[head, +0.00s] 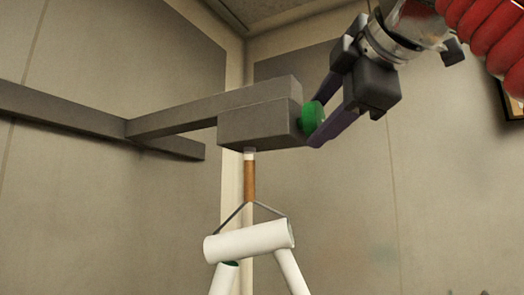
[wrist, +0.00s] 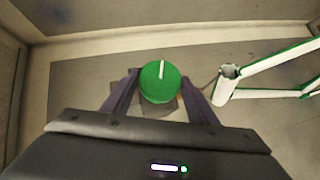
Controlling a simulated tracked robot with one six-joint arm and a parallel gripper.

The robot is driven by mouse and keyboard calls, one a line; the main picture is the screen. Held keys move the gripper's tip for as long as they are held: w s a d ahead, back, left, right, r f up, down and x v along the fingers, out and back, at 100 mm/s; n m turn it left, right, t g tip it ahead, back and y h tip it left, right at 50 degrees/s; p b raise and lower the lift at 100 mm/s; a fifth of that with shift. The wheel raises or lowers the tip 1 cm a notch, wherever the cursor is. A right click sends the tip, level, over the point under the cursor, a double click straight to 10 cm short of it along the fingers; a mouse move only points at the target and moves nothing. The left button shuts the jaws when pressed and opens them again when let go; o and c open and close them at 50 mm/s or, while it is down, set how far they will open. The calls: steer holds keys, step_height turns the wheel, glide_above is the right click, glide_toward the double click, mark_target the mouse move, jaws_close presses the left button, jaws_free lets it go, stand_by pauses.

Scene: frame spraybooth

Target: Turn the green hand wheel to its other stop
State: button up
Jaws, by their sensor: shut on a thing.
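The green hand wheel (head: 312,117) is on the right end of a grey block (head: 258,127) at the end of a grey beam. In the wrist view the wheel (wrist: 160,84) faces the camera, and a white mark on it points up in the picture, slightly right of straight. My gripper (head: 313,124) reaches it from the upper right, and its two dark fingers are shut on the wheel. In the wrist view the fingers (wrist: 160,88) lie on the left and right sides of the wheel. Part of the wheel's rim is hidden by a finger in the head view.
A white bicycle frame (head: 250,241) hangs below the block from a brown-and-white rod (head: 249,178) with a thin hanger. It also shows at the right in the wrist view (wrist: 228,85). Grey beams (head: 60,108) run to the left wall. Booth walls stand behind.

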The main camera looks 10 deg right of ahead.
mark_target(320, 120)
steer(key=shift+w+f+g, duration=0.1)
steer(key=shift+f+g, duration=0.1)
steer(key=shift+g, duration=0.1)
stand_by(0.5)
steer(key=o, duration=1)
steer(key=shift+r, duration=0.1)
steer(key=shift+r, duration=0.1)
steer(key=shift+s, duration=0.3)
steer(key=shift+v, duration=2.25)
steer(key=shift+s+d, duration=0.2)
steer(key=shift+s, duration=0.6)
steer(key=shift+s+d, duration=0.15)
steer(key=shift+s, duration=0.65)
steer(key=shift+s+d, duration=0.2)
steer(key=shift+s, duration=0.6)
steer(key=shift+s+d, duration=0.2)
steer(key=shift+s, duration=0.95)
steer(key=shift+s+d, duration=0.2)
steer(key=shift+s, duration=0.9)
steer(key=shift+s+d, duration=0.2)
steer(key=shift+s, duration=0.95)
